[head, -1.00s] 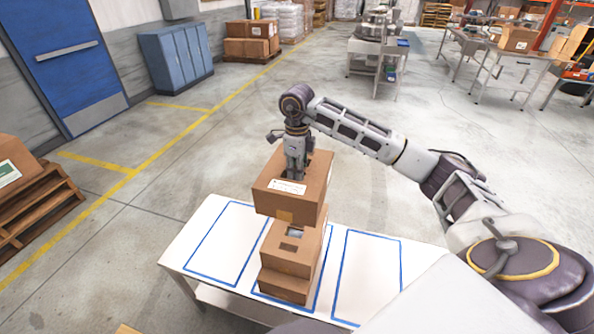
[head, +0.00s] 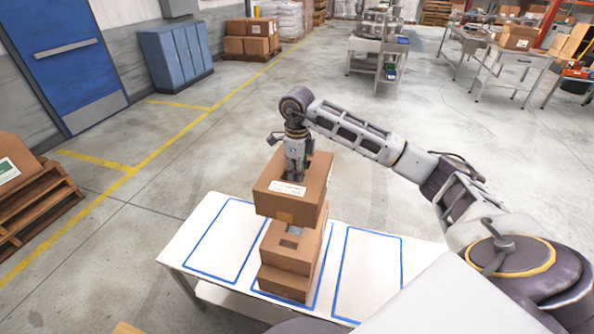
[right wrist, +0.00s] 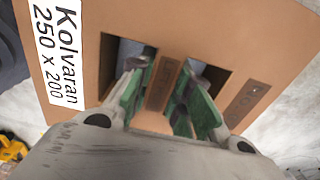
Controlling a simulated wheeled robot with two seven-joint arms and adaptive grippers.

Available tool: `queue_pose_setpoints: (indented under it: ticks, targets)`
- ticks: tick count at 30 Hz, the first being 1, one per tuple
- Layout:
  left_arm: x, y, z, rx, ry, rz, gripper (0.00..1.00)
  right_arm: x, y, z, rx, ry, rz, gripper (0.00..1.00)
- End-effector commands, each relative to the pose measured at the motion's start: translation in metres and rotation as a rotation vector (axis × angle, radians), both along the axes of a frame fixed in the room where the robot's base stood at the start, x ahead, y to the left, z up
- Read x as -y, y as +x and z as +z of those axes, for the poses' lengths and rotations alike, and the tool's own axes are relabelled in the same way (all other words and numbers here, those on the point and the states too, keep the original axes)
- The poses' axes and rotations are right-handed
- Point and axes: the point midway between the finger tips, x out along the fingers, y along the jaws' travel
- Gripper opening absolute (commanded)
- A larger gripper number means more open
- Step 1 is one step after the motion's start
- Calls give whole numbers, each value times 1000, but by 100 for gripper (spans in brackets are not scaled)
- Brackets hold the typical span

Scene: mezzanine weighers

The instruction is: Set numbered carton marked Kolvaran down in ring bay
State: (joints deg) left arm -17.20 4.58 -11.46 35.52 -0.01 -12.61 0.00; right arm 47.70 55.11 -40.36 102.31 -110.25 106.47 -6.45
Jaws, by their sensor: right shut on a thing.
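The carton looks level, above the white table's middle blue-outlined bay (head: 312,303). No ring marking is readable. My left gripper is not in view.
Another brown carton (head: 284,284) with a slotted top stands in the middle bay, partly hidden by the held one; I cannot tell whether they touch. The left (head: 196,272) and right (head: 345,274) outlined bays are empty. A pallet with a carton (head: 12,165) stands at far left.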

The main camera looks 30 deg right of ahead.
Motion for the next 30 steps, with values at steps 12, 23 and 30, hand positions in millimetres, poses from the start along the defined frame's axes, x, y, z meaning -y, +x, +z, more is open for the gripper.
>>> queue_pose_setpoints:
  ticks: [12, 23, 30]
  targets:
    - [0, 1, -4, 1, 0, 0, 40, 0, 0, -6, 2, 1, 0, 0]
    - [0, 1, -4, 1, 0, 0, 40, 0, 0, -7, 2, 1, 0, 0]
    - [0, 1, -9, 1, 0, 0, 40, 0, 0, -13, 1, 0, 0, 0]
